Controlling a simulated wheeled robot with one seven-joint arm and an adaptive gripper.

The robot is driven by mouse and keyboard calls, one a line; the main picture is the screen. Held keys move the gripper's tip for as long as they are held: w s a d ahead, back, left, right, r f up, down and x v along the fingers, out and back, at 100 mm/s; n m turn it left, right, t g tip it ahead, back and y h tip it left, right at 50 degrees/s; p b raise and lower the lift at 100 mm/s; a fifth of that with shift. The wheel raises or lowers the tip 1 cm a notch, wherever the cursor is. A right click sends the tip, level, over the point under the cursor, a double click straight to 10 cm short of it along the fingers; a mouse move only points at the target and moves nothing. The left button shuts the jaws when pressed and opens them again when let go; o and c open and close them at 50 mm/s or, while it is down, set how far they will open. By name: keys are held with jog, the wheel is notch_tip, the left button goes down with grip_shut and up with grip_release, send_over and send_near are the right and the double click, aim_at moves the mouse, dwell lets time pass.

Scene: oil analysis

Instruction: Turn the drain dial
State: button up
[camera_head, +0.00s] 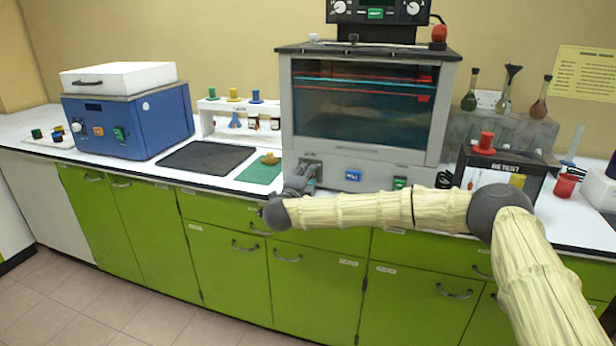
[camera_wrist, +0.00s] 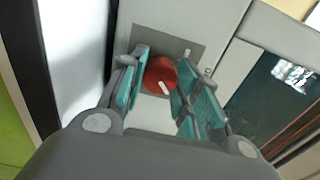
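The drain dial (camera_wrist: 160,74) is a round red knob with a short white mark on its lower right part. It sits on a grey plate (camera_wrist: 149,42) on the light front of the oven-like machine (camera_head: 366,171). My gripper (camera_wrist: 160,76) is at the dial, with one teal-padded finger on each side of it. The fingers are apart; I cannot tell whether the pads touch the dial. In the head view my gripper (camera_head: 312,171) is at the machine's lower left front and hides the dial.
A green mat (camera_head: 258,172) with a yellow-brown piece lies left of my gripper. A black mat (camera_head: 205,157) and a blue machine (camera_head: 130,120) are farther left. A RETEST box (camera_head: 500,174) with a red knob stands right. Green cabinets (camera_head: 228,270) are below the counter.

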jog(key=shift+c, duration=1.3)
jog(key=shift+d, duration=0.15)
jog(key=shift+r+n+p, duration=0.1)
jog(key=shift+n+p, duration=0.25)
jog(key=shift+n, duration=0.05)
jog(key=shift+r+n+p, duration=0.1)
jog(key=shift+n+p, duration=0.65)
jog(key=shift+n, duration=0.35)
jog(key=n+p, duration=0.2)
jog(key=n, duration=0.3)
jog(key=shift+p, duration=0.4)
jog(key=n+p, duration=0.2)
jog(key=n, duration=0.3)
jog(key=shift+n, duration=0.4)
jog(key=shift+f+n+p, duration=0.2)
jog(key=shift+n+p, duration=0.35)
jog(key=shift+n, duration=1.55)
